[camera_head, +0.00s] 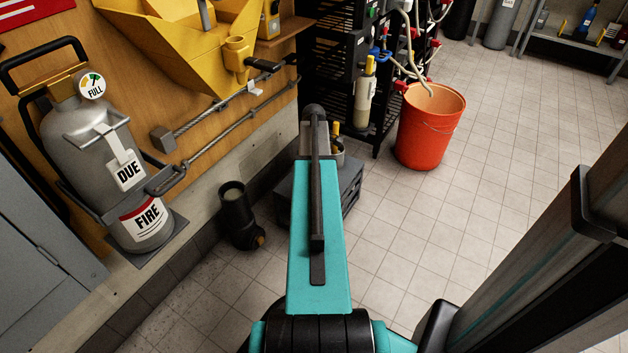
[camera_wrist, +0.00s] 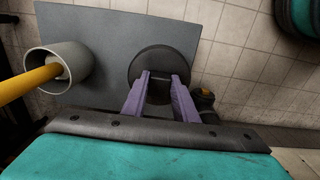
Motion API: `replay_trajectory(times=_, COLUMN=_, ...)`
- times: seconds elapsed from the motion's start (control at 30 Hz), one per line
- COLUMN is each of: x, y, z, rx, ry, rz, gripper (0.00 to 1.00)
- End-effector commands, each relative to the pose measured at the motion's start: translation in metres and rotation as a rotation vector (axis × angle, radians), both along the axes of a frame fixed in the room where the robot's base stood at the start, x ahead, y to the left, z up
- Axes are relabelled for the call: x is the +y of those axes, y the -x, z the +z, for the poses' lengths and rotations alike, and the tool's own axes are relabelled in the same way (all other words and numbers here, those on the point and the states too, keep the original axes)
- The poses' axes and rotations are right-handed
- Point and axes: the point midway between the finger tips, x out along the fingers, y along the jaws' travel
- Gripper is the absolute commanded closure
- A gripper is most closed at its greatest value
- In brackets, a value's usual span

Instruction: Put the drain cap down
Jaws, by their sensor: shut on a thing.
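In the wrist view my gripper (camera_wrist: 161,76) has its two purple fingers closed on a dark round disc, which I take as the drain cap (camera_wrist: 163,58). The cap is over the flat grey top of a low box (camera_wrist: 105,27). I cannot tell whether it touches that top. In the head view my teal arm hides the gripper and the cap, and the dark grey box (camera_head: 351,183) shows partly behind the arm. A black drain fitting (camera_head: 237,217) with an open top stands on the floor left of the arm; a dark fitting also shows in the wrist view (camera_wrist: 205,100).
A grey cup (camera_wrist: 78,56) with a yellow handle (camera_wrist: 30,82) stands on the box, left of the cap. An orange bucket (camera_head: 430,127) with a hose and a black rack (camera_head: 338,50) stand beyond. Floor at right is clear.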

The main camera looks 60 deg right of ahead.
Motion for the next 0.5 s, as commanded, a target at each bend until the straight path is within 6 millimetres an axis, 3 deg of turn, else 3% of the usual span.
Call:
replay_trajectory(times=0.13, x=-0.011, y=-0.0039, z=-0.0019, rx=0.0, ry=0.0, rz=0.0, gripper=1.0)
replay_trajectory(times=0.5, x=-0.0121, y=-0.0042, z=-0.0013, rx=0.0, ry=0.0, rz=0.001, gripper=1.0)
